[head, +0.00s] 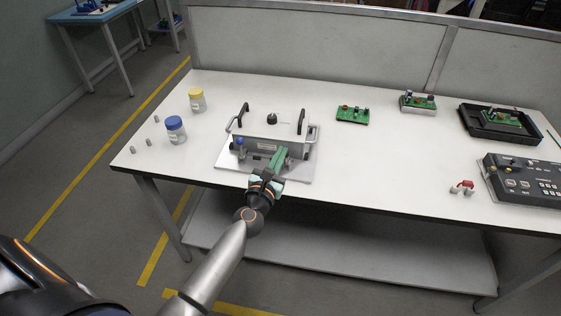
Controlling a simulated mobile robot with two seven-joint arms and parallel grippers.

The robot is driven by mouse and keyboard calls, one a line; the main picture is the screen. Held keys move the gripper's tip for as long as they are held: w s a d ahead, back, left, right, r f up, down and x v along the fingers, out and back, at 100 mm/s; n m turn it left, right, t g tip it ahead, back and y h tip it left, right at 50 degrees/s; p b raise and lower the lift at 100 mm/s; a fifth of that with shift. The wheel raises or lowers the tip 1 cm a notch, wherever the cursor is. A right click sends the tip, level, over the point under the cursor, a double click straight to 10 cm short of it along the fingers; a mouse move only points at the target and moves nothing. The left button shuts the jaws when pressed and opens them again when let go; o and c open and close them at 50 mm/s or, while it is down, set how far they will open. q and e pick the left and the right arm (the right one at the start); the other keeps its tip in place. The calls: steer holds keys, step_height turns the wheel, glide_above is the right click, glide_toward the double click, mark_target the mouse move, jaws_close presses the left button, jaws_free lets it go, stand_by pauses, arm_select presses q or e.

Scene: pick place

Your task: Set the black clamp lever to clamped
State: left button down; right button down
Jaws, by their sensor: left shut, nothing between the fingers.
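A test fixture with a pale lid and grey front stands on a white base plate (228,163) near the table's front edge. A black lever (243,115) stands up at the lid's left side, and another black lever (301,121) stands up at its right side. I cannot tell which is the clamp lever, or its exact setting. A black knob (272,119) sits between them. My left gripper (281,153) is shut and empty, its green fingers at the front right of the fixture. It is below and in front of the right black lever. My right gripper is out of view.
A blue knob (239,142) is on the fixture's front left. Jars with blue (175,123) and yellow (196,92) lids stand left. Green circuit boards (353,115), a black tray (470,122) and a control box (520,180) are right.

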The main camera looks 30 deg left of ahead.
arm_select(q)
steer(key=shift+w+a+r, duration=0.2)
steer(key=shift+w+r, duration=0.15)
steer(key=shift+w, duration=0.3)
stand_by(1.0)
steer(key=s+d+b, duration=0.1)
steer(key=s+d, duration=0.1)
steer(key=s, duration=1)
steer(key=shift+s, duration=0.2)
